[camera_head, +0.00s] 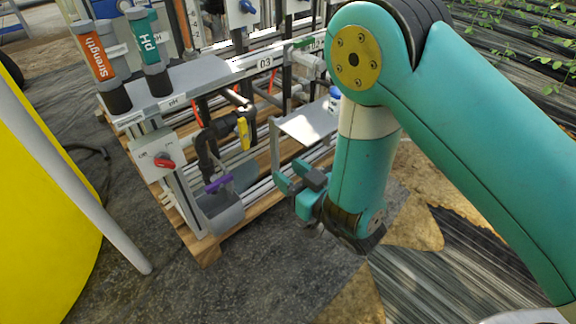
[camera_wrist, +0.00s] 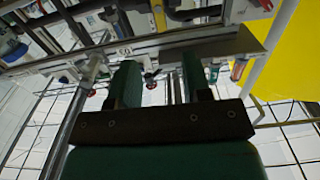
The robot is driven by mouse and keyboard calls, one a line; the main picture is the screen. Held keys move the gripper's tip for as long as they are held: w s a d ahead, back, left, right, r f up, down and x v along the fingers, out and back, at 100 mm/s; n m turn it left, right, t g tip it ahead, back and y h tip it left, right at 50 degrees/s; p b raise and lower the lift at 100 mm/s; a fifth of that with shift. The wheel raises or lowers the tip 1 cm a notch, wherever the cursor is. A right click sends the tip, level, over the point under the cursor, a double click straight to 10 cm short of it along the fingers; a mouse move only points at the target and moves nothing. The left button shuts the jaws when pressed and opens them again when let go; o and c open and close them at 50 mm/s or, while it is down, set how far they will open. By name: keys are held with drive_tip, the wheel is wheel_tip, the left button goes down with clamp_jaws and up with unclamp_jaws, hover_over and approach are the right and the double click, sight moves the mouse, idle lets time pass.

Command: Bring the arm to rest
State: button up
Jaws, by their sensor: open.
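My gripper (camera_head: 300,188) hangs at the end of my teal arm in the head view, in front of the skid's right part. Its fingers point left toward the skid. In the wrist view my gripper (camera_wrist: 155,80) shows two dark green fingers spread apart with nothing between them. A grey rail (camera_wrist: 225,45) of the skid crosses behind the fingertips. I cannot tell the exact gap between the fingertips and the skid.
The skid stands on a wooden pallet (camera_head: 207,247). It carries a grey shelf (camera_head: 185,82) with an orange Strength probe (camera_head: 97,52) and a teal pH probe (camera_head: 147,42), a red-knob switch box (camera_head: 160,158) and a purple-handled part (camera_head: 217,184). A yellow tank (camera_head: 40,200) stands left.

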drive_tip(key=shift+d, duration=0.3)
drive_tip(key=w+d+r+m+g+h+p, duration=0.1)
drive_tip(key=w+d+r+m+g+h, duration=0.1)
drive_tip(key=d+r+m+g+h, duration=0.65)
drive_tip(key=s+d+r+n+g+p, duration=0.2)
drive_tip(key=s+d+r+n, duration=0.1)
drive_tip(key=s+r, duration=0.65)
drive_tip(key=s+d+r+n+g+p, duration=0.2)
drive_tip(key=s+d+r+n+g, duration=0.3)
drive_tip(key=s, duration=0.8)
wheel_tip(320, 180, up, 37)
drive_tip(key=a+m+t+p, duration=0.1)
drive_tip(key=t+p, duration=0.1)
drive_tip(key=p, duration=3.3)
drive_tip(key=shift+w+a, duration=0.3)
drive_tip(key=shift+w, duration=0.05)
drive_tip(key=shift+t, duration=0.25)
drive_tip(key=shift+c, duration=0.2)
